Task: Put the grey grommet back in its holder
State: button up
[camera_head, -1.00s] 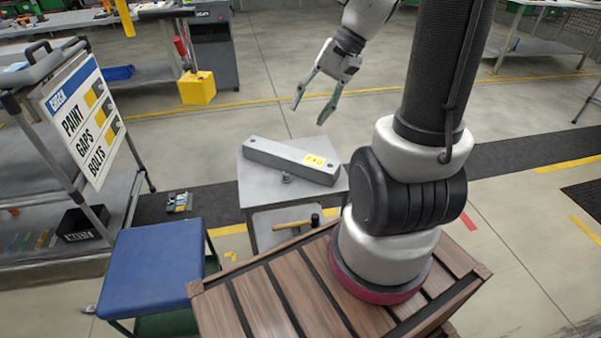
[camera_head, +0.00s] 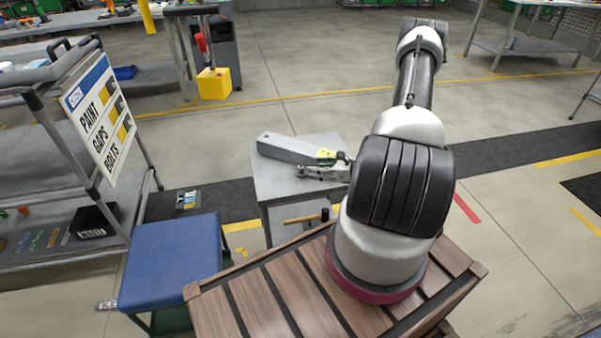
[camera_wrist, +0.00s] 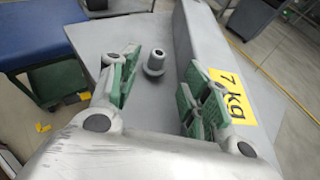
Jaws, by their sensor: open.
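The grey grommet (camera_wrist: 154,62), a small flanged piece with a hole in its top, stands upright on the grey cart top (camera_head: 265,185). In the wrist view it shows between and just beyond my open fingers. My gripper (camera_wrist: 160,72) has green-padded fingers spread to either side, with nothing held. In the head view my gripper (camera_head: 319,165) is low over the cart top, reaching in from the right. The grommet is hard to separate from the fingertips there. I cannot identify the grommet's holder in these frames.
A long grey bar (camera_head: 285,149) with a yellow 7 kg label (camera_wrist: 226,92) lies on the cart, close beside my right finger in the wrist view. A hammer (camera_head: 306,217) lies on the cart's lower shelf. A blue-topped stool (camera_head: 170,255) stands at left.

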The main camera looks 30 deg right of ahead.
aim_at(302, 167)
jog(key=x, duration=0.7)
jog(key=shift+a, duration=0.1)
jog(key=c, duration=0.8)
jog(key=shift+c, duration=0.2)
